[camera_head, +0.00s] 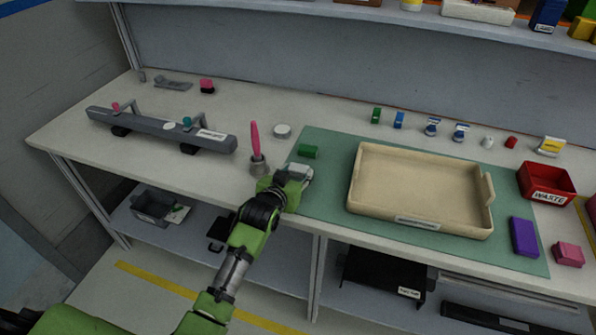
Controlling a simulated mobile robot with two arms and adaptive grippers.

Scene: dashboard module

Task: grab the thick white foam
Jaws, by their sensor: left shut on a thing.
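My left gripper (295,178) is at the left front edge of the green mat (330,207), with its arm coming in from the lower left. It is shut on a small whitish block (303,169), which fits the thick white foam. The fingers hide much of this block, and I cannot tell whether it still touches the mat. My right gripper is not in view.
A pink-handled tool in a grey holder (259,166) stands close left of my gripper. A beige tray (365,205) is to the right, with a red waste bin (548,190) beyond. A grey rail fixture (165,132) is at left.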

